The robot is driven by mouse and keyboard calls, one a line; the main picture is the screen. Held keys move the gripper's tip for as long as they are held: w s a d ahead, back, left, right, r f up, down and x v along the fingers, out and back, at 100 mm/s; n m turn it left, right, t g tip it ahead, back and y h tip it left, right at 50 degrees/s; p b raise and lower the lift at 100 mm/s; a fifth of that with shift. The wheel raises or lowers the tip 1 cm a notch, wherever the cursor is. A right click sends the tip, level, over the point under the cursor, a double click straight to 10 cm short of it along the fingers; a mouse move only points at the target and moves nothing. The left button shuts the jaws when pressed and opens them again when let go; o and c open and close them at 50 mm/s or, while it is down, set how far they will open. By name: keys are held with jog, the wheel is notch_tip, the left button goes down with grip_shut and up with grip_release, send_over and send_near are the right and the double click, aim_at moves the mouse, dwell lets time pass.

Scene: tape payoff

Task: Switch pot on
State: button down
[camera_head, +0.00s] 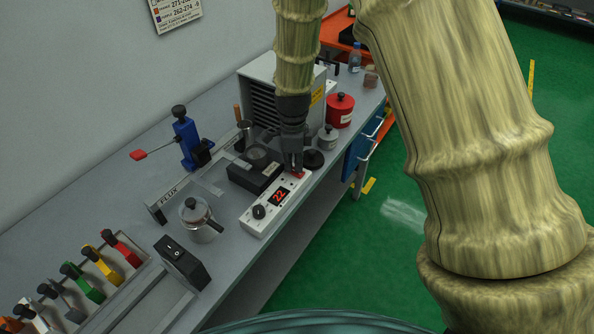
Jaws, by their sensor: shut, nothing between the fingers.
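A white control box (262,217) lies on the bench with a dark knob (259,211), a red display reading 22 (280,196) and a red switch (299,174) at its far end. A black block with a round pot (256,153) in its top sits just left of the box. My gripper (293,170) points down with its fingers together and empty, at the far end of the control box, right by the red switch. The fingers partly hide the switch; I cannot tell whether they touch it or which way it is set.
A lidded metal pot (199,222), a black switch box (183,262) and a blue clamp stand (188,140) are on the left. A grey vented unit (258,90), a red canister (340,110) and a small grey lidded pot (328,138) stand behind. Green floor lies right.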

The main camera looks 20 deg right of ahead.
jog(key=shift+r+p, duration=2.85)
jog(key=shift+r, duration=0.6)
